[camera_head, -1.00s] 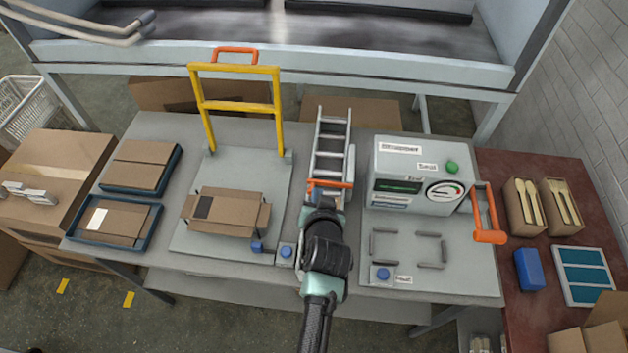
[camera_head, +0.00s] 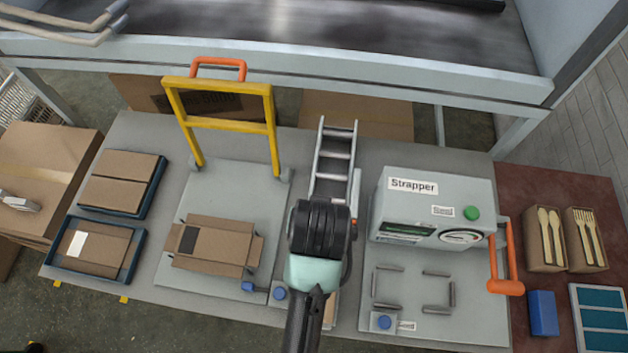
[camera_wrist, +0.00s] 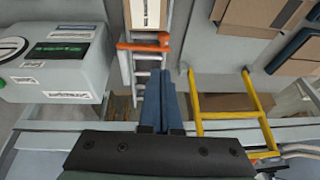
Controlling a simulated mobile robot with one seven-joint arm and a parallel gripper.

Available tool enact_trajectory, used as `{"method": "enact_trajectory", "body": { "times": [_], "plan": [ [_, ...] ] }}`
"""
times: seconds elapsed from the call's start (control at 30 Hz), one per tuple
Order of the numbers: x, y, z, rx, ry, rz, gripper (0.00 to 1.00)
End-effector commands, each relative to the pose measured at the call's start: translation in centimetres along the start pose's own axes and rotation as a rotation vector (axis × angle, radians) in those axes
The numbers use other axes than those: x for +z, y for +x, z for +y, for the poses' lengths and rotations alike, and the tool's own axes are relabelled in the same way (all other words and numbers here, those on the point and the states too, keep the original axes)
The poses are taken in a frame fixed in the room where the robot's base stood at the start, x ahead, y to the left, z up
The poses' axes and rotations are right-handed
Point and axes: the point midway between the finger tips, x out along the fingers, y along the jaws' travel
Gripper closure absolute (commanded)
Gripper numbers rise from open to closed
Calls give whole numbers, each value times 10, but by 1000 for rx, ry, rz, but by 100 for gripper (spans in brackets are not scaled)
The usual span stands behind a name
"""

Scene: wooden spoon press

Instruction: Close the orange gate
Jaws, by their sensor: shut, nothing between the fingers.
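The orange gate (camera_wrist: 143,46) shows in the wrist view as a bar lying across the narrow grey ladder-like chute (camera_wrist: 126,72), with a short upright piece at its right end. In the head view my arm hides the gate, while the upper chute (camera_head: 334,160) shows beyond my wrist. My gripper (camera_wrist: 162,74) is shut and empty. In the wrist view its dark blue fingers are just below the gate's right end; I cannot tell whether they touch it. A carton with a white label (camera_wrist: 146,13) lies in the chute on the gate's other side.
A yellow frame (camera_head: 220,125) with an orange handle stands left of the chute, behind a flat carton (camera_head: 212,243). The strapper (camera_head: 425,205) with an orange lever (camera_head: 506,285) stands close on the right. Blue buttons line the table's front edge.

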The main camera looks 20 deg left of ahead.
Motion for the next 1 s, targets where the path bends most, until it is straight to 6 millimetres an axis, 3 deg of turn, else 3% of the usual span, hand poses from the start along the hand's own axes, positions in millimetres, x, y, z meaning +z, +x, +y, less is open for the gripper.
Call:
{"method": "enact_trajectory", "body": {
  "times": [0.17, 0.7, 1.0],
  "plan": [
    [7, 3, 2, 9, 1, -24, 100],
    [8, 96, 2, 7, 0, -24, 100],
    [15, 129, -2, 8, 0, -21, 100]
  ]
}}
